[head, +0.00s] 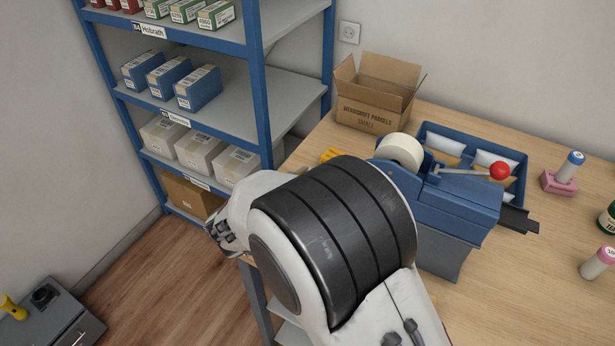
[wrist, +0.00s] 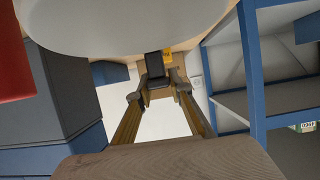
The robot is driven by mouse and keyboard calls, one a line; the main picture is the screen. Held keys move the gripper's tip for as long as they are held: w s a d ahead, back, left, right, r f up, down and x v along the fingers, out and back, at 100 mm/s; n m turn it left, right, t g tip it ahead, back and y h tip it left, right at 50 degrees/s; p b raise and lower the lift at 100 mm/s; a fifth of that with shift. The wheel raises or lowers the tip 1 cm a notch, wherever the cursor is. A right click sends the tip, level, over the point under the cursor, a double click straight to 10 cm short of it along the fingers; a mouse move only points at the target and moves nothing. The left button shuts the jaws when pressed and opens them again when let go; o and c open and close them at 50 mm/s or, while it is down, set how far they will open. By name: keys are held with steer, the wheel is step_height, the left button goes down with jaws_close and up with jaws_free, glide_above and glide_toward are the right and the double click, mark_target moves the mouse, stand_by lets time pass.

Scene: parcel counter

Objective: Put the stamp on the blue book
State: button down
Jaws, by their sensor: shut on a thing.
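In the wrist view my gripper (wrist: 157,88) has its two fingers drawn in towards each other. It is shut on a small dark block (wrist: 153,68), which seems to be the stamp; only part of it shows. In the head view my arm hides the gripper and what it holds. I cannot make out a blue book on the counter in either view.
A blue tape dispenser (head: 455,204) with a red knob (head: 499,170) stands close beside my arm. Behind it are a blue tray (head: 471,131) and an open cardboard box (head: 373,108). A blue-framed shelf (head: 257,90) rises at left.

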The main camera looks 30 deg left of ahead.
steer(key=shift+f, duration=0.1)
stand_by(0.3)
steer(key=c, duration=1.8)
jaws_free()
steer(key=shift+v, duration=6.05)
